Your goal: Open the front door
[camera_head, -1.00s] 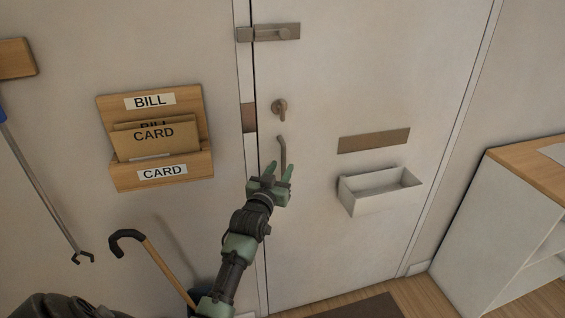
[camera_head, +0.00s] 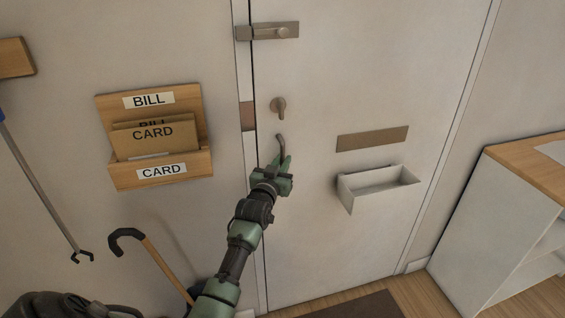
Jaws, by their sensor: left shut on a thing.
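The white front door (camera_head: 310,240) stands shut in its frame. On its left edge are a slide bolt (camera_head: 275,31) at the top, which reaches across the gap to the frame, a small turn knob (camera_head: 279,106) below it, and a curved metal door handle (camera_head: 281,143). My left gripper (camera_head: 284,165) is shut on the lower part of the handle, and its fingers hide that part. My right gripper is not in view.
A letter slot (camera_head: 372,139) and a white open box (camera_head: 352,193) are on the door, right of my gripper. A wooden letter rack (camera_head: 204,163) hangs left. A cane (camera_head: 160,262) leans below it. A white shelf unit (camera_head: 485,230) stands right. A dark mat (camera_head: 355,307) lies before the door.

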